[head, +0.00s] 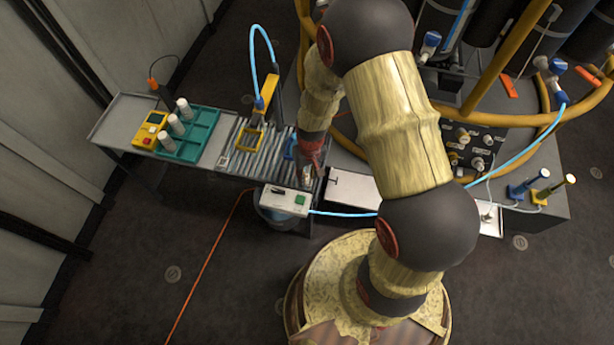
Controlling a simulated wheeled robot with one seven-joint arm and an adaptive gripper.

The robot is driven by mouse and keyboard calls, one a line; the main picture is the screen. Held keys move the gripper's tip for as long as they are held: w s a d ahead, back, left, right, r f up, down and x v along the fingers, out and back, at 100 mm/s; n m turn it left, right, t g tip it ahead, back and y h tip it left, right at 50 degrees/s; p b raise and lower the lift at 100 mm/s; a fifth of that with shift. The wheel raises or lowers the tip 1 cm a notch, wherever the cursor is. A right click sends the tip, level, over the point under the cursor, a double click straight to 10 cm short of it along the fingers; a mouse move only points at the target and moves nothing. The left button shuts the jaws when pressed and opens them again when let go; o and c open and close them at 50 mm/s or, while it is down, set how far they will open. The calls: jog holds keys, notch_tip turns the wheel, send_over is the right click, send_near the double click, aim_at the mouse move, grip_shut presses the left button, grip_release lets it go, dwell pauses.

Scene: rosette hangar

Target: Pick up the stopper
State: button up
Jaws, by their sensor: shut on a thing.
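A blue part (290,148) is close to the left of my gripper.
The white box (285,201) with a pale blue hose is in front. A yellow stand (267,92) rises behind. A green tray (198,143) with white cylinders and a yellow device (150,130) stand left. A machine with yellow pipes (527,50) fills the right.

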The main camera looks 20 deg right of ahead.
jog(key=shift+r+p, duration=0.3)
jog(key=shift+r, duration=0.15)
notch_tip(320, 180, up, 2)
jog(key=shift+r+p, duration=0.2)
jog(key=shift+p, duration=0.5)
jog(key=s+d+r+p, duration=0.1)
jog(key=s+r+p, duration=0.2)
jog(key=s+r, duration=0.3)
jog(key=s+d+r+p, duration=0.2)
jog(key=s+r, duration=0.1)
jog(key=s, duration=0.5)
jog(key=w+a, duration=0.1)
jog(key=w, duration=2.5)
jog(key=shift+w+a, duration=0.2)
jog(key=shift+w, duration=0.15)
